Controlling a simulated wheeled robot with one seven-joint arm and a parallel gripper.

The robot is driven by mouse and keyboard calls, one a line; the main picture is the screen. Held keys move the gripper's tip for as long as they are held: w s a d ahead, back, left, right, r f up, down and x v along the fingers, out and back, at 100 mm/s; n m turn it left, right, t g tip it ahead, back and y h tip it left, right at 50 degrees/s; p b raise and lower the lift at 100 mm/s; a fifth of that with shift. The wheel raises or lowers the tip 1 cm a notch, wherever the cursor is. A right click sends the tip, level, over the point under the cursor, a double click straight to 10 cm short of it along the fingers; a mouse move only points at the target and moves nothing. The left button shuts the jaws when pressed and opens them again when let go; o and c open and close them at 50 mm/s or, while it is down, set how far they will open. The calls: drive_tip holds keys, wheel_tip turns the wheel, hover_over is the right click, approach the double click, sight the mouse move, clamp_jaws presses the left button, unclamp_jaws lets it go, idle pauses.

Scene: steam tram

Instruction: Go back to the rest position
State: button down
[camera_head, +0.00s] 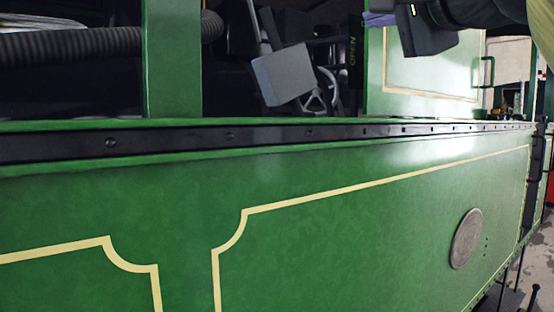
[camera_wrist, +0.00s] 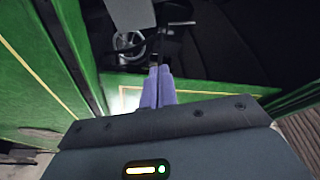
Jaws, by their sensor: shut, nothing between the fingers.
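My gripper (camera_wrist: 158,74) is shut and empty in the wrist view, its two lilac fingers pressed together. The fingers point toward the dark opening of the green tram. In the head view my gripper (camera_head: 378,19) is at the top right, above the level of the green side wall (camera_head: 350,215). Its fingers are beside a black upright part marked OPEN (camera_head: 352,50). I cannot tell if they touch it. The rest of my arm runs out of the frame at the top right.
A pale grey box (camera_head: 283,75) and a spoked wheel (camera_head: 318,100) are inside the opening; the wheel also shows in the wrist view (camera_wrist: 130,43). A green post (camera_head: 172,60) and a ribbed dark hose (camera_head: 70,46) are at the left. A green panel (camera_head: 430,60) stands behind my gripper.

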drive_tip(key=w+d+f+g+h, duration=0.15)
drive_tip(key=w+f, duration=0.25)
drive_tip(key=f, duration=0.5)
drive_tip(key=w+f+g+h+b, duration=0.1)
drive_tip(key=w+f+g, duration=0.1)
drive_tip(key=w+f, duration=0.5)
drive_tip(key=w+d+f+g+h, duration=0.1)
drive_tip(key=w+f+g, duration=0.1)
drive_tip(key=f, duration=1)
wheel_tip(320, 180, down, 20)
drive_tip(key=s+n+g+h, duration=0.1)
drive_tip(key=n+g, duration=0.2)
drive_tip(key=g, duration=0.1)
drive_tip(key=s+f+n+g, duration=0.3)
drive_tip(key=s+f, duration=0.6)
drive_tip(key=f, duration=0.4)
drive_tip(key=s+a+f+n+g+h+b, duration=0.1)
drive_tip(key=s+f+n+g, duration=0.2)
drive_tip(key=s+f, duration=0.7)
wheel_tip(320, 180, down, 4)
drive_tip(key=shift+a+n+g, duration=0.25)
drive_tip(key=shift+n+g, duration=0.05)
drive_tip(key=shift+g, duration=0.05)
drive_tip(key=shift+s, duration=0.15)
drive_tip(key=shift+w, duration=0.2)
